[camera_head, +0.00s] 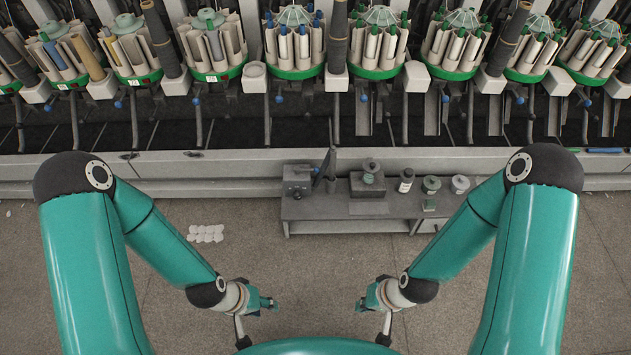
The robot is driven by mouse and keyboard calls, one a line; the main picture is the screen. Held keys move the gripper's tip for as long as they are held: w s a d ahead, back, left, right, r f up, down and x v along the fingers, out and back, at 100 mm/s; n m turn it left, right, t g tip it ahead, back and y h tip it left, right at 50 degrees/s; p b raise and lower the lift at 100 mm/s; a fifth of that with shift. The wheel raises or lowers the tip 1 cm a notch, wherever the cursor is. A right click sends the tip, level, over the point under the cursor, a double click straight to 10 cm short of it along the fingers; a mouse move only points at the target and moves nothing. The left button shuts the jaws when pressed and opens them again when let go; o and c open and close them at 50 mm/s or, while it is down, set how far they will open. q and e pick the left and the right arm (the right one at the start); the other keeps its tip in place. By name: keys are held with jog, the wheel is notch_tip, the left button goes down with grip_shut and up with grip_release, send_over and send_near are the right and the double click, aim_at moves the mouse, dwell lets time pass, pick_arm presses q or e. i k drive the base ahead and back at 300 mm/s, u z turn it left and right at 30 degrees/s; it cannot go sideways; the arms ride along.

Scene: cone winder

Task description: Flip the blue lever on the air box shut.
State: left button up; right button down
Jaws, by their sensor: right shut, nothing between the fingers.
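A small grey box (297,180), which looks like the air box, stands at the left end of the low grey bench. A dark, upright, slightly tilted piece (325,168) stands at its right side. It may be the lever, but its blue colour and its position are too small to tell. My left gripper (271,303) hangs over the floor in front of the bench, apart from the box; I cannot tell if its fingers are open. My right gripper (361,304) is shut and empty, also over the floor, to the right of the left one.
The low bench (350,227) also holds a block with a round-topped piece (371,170), a dark bottle (406,180) and small tins (460,184). White discs (206,233) lie on the floor at left. The winding machine (380,44) with its ledge spans the back. Floor between grippers and bench is clear.

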aim_at(297, 170)
jog(key=k, duration=0.4)
jog(key=u, duration=0.5)
jog(key=i, duration=2.05)
jog(key=z, duration=0.55)
